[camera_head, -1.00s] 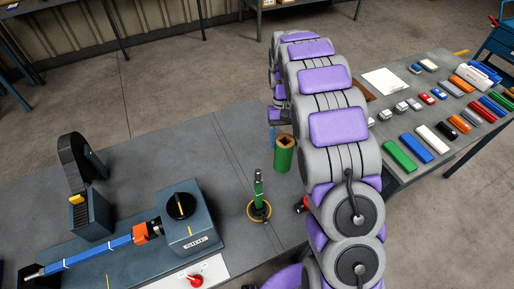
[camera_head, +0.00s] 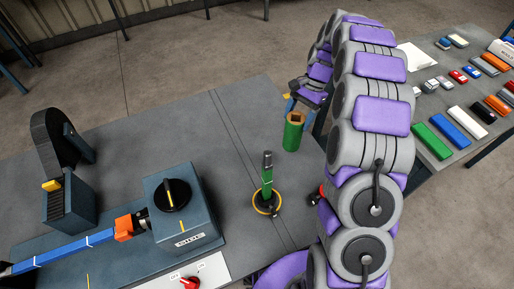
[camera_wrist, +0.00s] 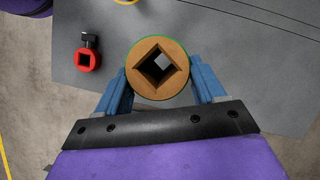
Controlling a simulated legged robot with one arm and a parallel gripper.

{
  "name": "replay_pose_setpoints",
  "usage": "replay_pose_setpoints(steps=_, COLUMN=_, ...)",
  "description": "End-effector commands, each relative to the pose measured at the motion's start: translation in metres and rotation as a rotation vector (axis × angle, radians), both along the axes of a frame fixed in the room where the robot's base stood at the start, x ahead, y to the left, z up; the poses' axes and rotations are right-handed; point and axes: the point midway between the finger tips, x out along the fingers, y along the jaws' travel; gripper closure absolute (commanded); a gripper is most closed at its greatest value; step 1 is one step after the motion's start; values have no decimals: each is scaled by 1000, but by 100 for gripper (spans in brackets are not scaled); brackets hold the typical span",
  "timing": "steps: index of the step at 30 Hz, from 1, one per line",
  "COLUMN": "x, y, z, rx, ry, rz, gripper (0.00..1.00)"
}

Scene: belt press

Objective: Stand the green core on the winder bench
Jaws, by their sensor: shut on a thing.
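The green core (camera_head: 293,135) is an upright green tube with a tan end and a square hole. It is at the right part of the grey winder bench (camera_head: 225,110), beyond the yellow ring. My gripper (camera_wrist: 160,88) is shut on the core, with a blue finger on each side, in the wrist view. That view looks down on the core's tan end (camera_wrist: 136,72). Its lower end is hidden there. I cannot tell whether its base touches the bench. My arm hides part of the bench's right edge.
A green and dark upright post (camera_head: 267,180) stands in a yellow ring (camera_head: 257,205) on the bench. A red square-holed piece (camera_wrist: 88,60) lies left of the core in the wrist view. The winder housing (camera_head: 182,215) and its blue bar fill the bench's left side.

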Motion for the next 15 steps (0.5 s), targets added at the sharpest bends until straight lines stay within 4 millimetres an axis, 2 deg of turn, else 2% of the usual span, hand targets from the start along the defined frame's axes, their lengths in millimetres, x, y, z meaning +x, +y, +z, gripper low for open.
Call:
replay_pose_setpoints(steps=9, x=16, y=4, z=18, rx=-1, ry=0, rz=-560, gripper=74)
replay_pose_setpoints(steps=15, x=24, y=-1, z=28, rx=1, ry=4, rz=-828, gripper=74)
